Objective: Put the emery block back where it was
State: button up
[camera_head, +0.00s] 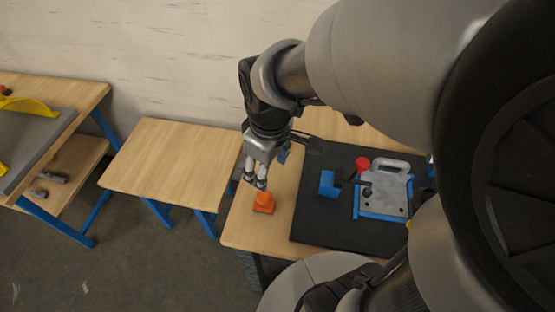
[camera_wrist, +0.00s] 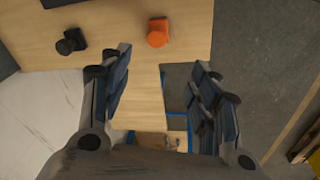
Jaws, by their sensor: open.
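I cannot tell for sure which piece is the emery block. A small orange piece with a flat base and a raised top (camera_head: 263,203) stands on the wooden table, left of the black mat; it also shows in the wrist view (camera_wrist: 158,33). A small black piece with a knob-like part (camera_wrist: 71,41) stands on the same wood, to its left in the wrist view. My gripper (camera_head: 255,184) hangs above the table's left edge, just behind the orange piece in the head view. In the wrist view its jaws (camera_wrist: 163,88) are wide apart with nothing between them.
The black mat (camera_head: 315,229) carries a blue block (camera_head: 328,184), a grey handled plate (camera_head: 385,190) in a blue frame and a red knob (camera_head: 362,163). A bare wooden table (camera_head: 168,160) stands to the left. A further bench (camera_head: 62,147) holds yellow and grey things.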

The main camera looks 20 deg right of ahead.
jog(key=s+r+m+t, duration=0.2)
jog(key=s+r+m, duration=0.4)
jog(key=s, duration=0.5)
notch_tip(320, 180, up, 2)
jog(key=shift+r+m+t, duration=0.2)
jog(key=shift+m+t, duration=0.2)
jog(key=shift+f, duration=0.1)
jog(key=shift+f+b, duration=0.3)
jog(key=shift+b, duration=0.1)
jog(key=shift+c, duration=0.5)
